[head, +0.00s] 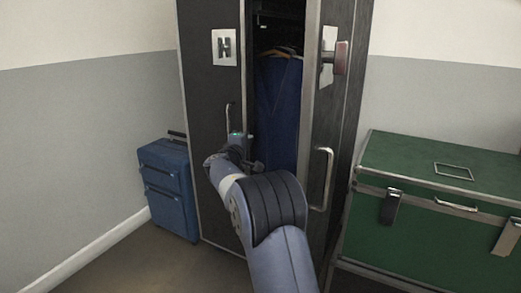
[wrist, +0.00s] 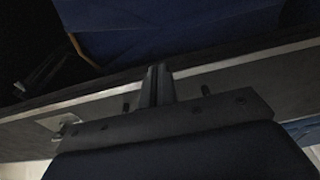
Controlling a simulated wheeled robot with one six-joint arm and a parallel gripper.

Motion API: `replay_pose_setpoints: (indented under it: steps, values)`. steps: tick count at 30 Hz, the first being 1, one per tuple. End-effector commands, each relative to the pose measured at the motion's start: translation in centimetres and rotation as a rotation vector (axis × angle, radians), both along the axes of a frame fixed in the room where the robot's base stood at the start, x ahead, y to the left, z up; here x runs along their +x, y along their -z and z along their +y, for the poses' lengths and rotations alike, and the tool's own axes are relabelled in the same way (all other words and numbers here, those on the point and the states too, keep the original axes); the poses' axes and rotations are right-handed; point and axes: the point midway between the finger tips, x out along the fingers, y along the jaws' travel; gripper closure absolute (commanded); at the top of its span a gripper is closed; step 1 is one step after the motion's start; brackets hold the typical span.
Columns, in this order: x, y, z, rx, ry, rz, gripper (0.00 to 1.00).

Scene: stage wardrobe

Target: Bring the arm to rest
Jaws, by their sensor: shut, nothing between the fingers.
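My arm (head: 262,200) reaches forward to the front of a dark wardrobe (head: 205,100), and its wrist is bent near the handle of the left door. In the wrist view my gripper (wrist: 158,78) is shut with its two fingers together and nothing between them. The fingers point toward the pale edge of a dark panel (wrist: 240,75), with blue cloth beyond. I cannot tell whether they touch the panel. In the head view the fingertips are hard to make out against the dark opening.
The wardrobe stands partly open, with blue garments (head: 278,100) hanging inside. The right door has a long handle (head: 321,180) and a red-tipped latch (head: 341,57). A blue suitcase (head: 168,190) stands left, and a green trunk (head: 440,225) right. Bare floor (head: 140,262) shows at front left.

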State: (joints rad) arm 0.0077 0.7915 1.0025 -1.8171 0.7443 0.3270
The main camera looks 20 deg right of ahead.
Motion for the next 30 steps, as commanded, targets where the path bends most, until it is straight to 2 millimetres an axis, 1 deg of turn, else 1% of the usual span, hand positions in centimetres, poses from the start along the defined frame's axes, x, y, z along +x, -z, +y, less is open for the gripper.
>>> replay_pose_setpoints:
  steps: [1,6,12,19,26,30]
  values:
    - [-0.8,0.0,-0.4,-0.002,0.001,0.001,1.0]
    - [-3.1,0.0,-1.5,0.0,0.002,0.001,1.0]
    - [-5.0,0.1,-2.3,0.001,0.001,0.001,1.0]
    - [-5.6,0.1,-2.6,0.001,0.0,0.001,1.0]
    - [-5.6,0.1,-2.6,0.001,0.0,0.001,1.0]
    - [-5.2,0.1,-2.4,0.001,-0.001,0.0,1.0]
